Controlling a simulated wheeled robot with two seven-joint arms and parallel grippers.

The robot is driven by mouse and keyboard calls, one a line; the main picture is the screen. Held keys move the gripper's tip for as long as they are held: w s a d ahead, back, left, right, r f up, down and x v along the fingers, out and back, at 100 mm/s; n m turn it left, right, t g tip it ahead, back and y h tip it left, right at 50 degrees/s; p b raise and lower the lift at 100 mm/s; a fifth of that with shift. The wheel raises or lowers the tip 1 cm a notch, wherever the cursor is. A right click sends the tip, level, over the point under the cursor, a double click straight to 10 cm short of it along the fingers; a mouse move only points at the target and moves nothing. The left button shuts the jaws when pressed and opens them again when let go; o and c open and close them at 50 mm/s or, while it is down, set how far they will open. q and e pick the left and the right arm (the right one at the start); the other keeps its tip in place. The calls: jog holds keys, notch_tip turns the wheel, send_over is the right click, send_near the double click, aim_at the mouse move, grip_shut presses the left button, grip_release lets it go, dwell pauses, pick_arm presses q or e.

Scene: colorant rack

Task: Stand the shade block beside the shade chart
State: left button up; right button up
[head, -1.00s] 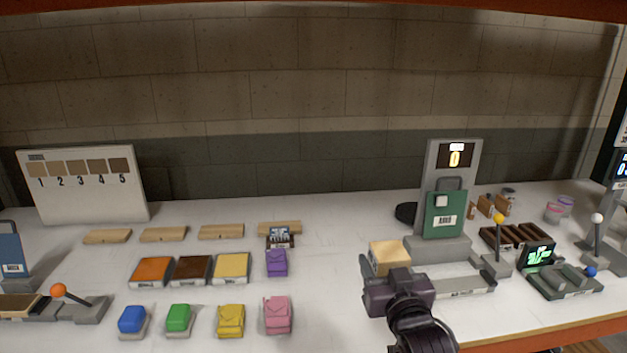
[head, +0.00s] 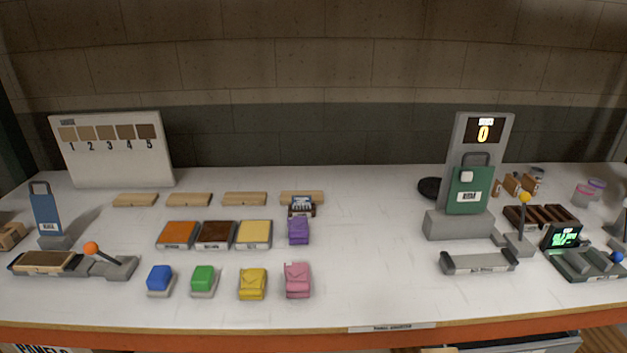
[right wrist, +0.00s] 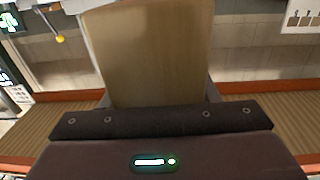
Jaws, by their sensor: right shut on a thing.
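The shade block (right wrist: 150,55) is a plain tan block. It fills the upper middle of the right wrist view. My right gripper (right wrist: 155,98) is shut on it, with a finger showing at each side. Neither the right gripper nor this block shows in the head view. The shade chart (head: 112,164) is a white upright panel at the back left of the bench in the head view. It has a row of brown swatches numbered 1 to 5. My left gripper is in neither view.
Bare white bench (head: 90,215) lies in front of the chart. Nearby are wooden pieces (head: 135,200), a blue tag stand (head: 46,215) and an orange-knobbed lever (head: 105,255). Colour pads (head: 215,235) and small coloured packs fill the middle. A grey tray (head: 479,262) on the right is empty.

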jog(key=shift+w+r, duration=0.1)
dwell(0.3)
jog(key=w+a+r+y, duration=0.15)
jog(key=w+r, duration=0.35)
jog(key=w, duration=0.7)
notch_tip(320, 180, up, 11)
send_over(387, 302)
jog(key=shift+r+h, duration=0.1)
jog(key=shift+h, duration=0.35)
notch_tip(387, 302, down, 18)
jog(key=p, duration=0.2)
jog(key=shift+f+p, duration=0.25)
jog(key=shift+p, duration=0.15)
jog(key=shift+f+p, duration=0.3)
jog(key=shift+f, duration=0.25)
